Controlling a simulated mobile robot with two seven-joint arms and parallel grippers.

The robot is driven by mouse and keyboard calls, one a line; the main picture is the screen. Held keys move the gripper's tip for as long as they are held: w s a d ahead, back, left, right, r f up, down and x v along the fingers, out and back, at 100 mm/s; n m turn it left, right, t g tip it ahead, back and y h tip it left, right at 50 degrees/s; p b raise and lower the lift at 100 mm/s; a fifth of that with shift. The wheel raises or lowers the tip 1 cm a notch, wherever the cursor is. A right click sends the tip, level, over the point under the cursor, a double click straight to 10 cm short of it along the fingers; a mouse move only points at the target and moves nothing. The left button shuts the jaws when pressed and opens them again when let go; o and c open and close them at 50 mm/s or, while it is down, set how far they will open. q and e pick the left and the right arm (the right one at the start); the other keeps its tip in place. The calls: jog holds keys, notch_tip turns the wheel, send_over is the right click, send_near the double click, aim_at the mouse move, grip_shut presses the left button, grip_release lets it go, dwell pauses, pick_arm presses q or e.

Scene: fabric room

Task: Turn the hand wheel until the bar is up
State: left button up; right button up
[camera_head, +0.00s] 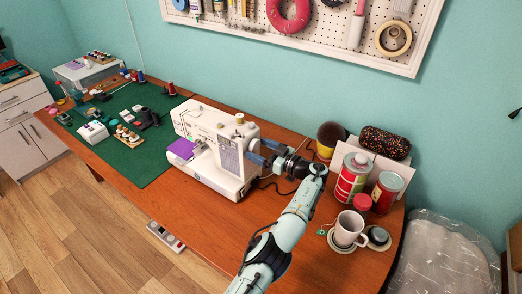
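The white sewing machine (222,146) stands on the wooden table, with a purple cloth (182,148) at its left end. My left gripper (256,152) is at the machine's right end, where its two blue fingertips sit apart, close against the housing. The hand wheel cannot be made out; the fingers cover that side. Whether they touch or clasp anything there cannot be told. The bar is too small to make out from this view. My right gripper is not in view.
A green mat (128,160) with sewing items covers the table's left part. The table's front middle (225,228) is clear.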

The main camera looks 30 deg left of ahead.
pick_arm(q)
jog(key=s+d+p, duration=0.1)
jog(key=d+p, duration=0.3)
jog(key=d, duration=0.9)
jog(key=shift+d, duration=0.2)
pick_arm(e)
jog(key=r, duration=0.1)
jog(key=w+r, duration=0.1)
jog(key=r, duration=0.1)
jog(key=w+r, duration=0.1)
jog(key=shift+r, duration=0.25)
pick_arm(q)
jog(key=shift+s+f, duration=0.1)
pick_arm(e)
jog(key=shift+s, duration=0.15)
